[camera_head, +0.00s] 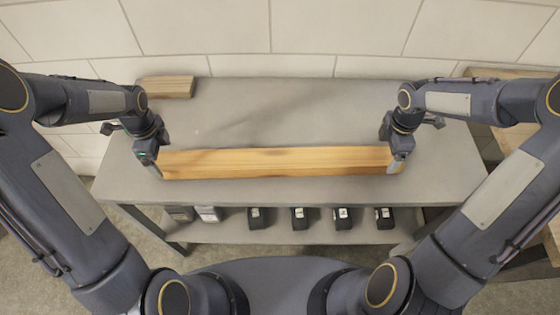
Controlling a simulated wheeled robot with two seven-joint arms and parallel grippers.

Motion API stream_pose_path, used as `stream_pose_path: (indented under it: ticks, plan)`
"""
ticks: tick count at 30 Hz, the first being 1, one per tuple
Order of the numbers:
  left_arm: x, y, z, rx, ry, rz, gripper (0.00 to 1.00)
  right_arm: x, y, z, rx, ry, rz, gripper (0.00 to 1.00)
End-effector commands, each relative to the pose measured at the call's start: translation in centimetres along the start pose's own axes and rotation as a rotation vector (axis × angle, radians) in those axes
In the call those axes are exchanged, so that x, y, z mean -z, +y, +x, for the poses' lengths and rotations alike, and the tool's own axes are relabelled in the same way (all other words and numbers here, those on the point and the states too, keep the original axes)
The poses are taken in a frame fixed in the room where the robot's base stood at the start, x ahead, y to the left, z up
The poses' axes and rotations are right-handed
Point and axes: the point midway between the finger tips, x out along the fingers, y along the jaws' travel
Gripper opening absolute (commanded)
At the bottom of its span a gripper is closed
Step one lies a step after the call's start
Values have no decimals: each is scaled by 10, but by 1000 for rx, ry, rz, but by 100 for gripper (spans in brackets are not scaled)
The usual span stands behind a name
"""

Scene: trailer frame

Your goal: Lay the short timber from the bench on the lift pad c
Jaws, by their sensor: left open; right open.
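A long light-brown timber (275,162) lies lengthwise, left to right, near the front of the grey bench (270,110). My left gripper (154,169) is at its left end and my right gripper (397,167) is at its right end, both pointing down. Both grippers are open, with their fingers close to the timber ends; whether they touch it cannot be told. A much shorter wood piece (166,87) lies at the bench's back left corner, apart from both grippers. I cannot identify a lift pad c in this view.
Several dark boxes (299,217) stand on the shelf (230,232) below the bench top. A pale block wall (310,35) stands behind the bench. A wooden surface (513,140) is partly visible at the right. The middle back of the bench top is clear.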

Motion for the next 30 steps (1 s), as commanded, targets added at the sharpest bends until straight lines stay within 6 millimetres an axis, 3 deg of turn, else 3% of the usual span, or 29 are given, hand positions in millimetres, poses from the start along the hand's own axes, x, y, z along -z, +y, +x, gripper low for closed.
stream_pose_path:
  ticks: [3,9,20,30]
  plan:
    - [0,1,20,-5,0,-1,89,1,-1,20,3,2,-1,89]
    - [0,1,40,-2,0,-1,89,0,0,40,1,0,0,89]
    - [0,1,45,-1,0,-2,89,0,0,45,-1,0,0,89]
    - [0,0,45,-1,0,-2,47,0,0,44,-1,0,0,47]
